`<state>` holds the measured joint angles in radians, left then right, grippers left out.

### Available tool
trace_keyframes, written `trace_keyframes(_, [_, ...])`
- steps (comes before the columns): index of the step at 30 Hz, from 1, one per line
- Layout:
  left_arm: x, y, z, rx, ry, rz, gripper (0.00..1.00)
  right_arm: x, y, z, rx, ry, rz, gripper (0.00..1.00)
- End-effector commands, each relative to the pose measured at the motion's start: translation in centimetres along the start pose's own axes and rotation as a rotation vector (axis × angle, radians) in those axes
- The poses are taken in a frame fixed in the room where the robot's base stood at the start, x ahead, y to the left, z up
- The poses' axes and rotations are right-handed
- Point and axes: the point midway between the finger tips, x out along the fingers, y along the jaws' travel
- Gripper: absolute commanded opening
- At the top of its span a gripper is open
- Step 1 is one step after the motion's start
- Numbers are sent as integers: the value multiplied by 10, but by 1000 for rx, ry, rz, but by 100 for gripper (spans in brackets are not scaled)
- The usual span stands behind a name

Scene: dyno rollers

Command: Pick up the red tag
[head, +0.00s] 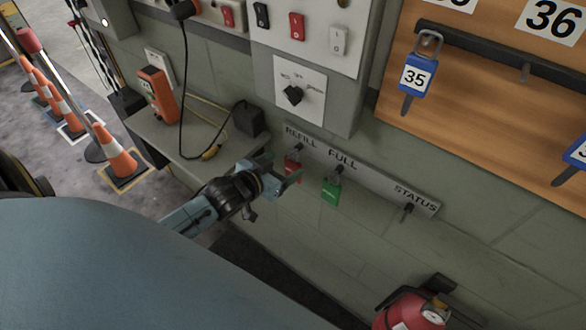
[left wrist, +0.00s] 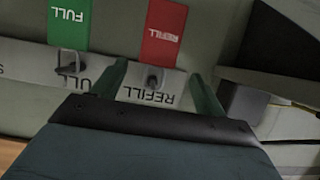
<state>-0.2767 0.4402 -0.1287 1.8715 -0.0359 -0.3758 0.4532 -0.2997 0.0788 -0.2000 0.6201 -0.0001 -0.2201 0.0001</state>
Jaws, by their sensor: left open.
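The red tag (head: 292,170) hangs on its hook under the word REFILL on the grey status rail (head: 371,185). In the left wrist view the red REFILL tag (left wrist: 164,33) shows upside down, with its hook below it. My left gripper (head: 284,176) is at the tag and partly covers it in the head view. In the left wrist view its two green fingers (left wrist: 160,88) are spread apart, one on each side of the hook, with nothing seen held between them. My right gripper is not in view.
A green FULL tag (head: 331,191) hangs just right of the red one, close to a finger. The STATUS hook (head: 407,212) is bare. A ledge (head: 195,137) with an orange device (head: 158,94) and cable is left. A red fire extinguisher (head: 412,311) stands lower right.

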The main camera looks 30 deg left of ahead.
Motion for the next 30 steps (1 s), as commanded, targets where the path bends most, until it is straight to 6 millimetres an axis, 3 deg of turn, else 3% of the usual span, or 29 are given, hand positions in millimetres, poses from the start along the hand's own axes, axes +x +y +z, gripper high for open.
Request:
trace_keyframes(10, [44,4,-1,1,1,0,73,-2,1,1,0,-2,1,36])
trace_keyframes(20, [49,5,-1,0,0,1,73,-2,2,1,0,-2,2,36])
trace_keyframes(30, [49,4,-1,0,0,1,28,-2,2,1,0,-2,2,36])
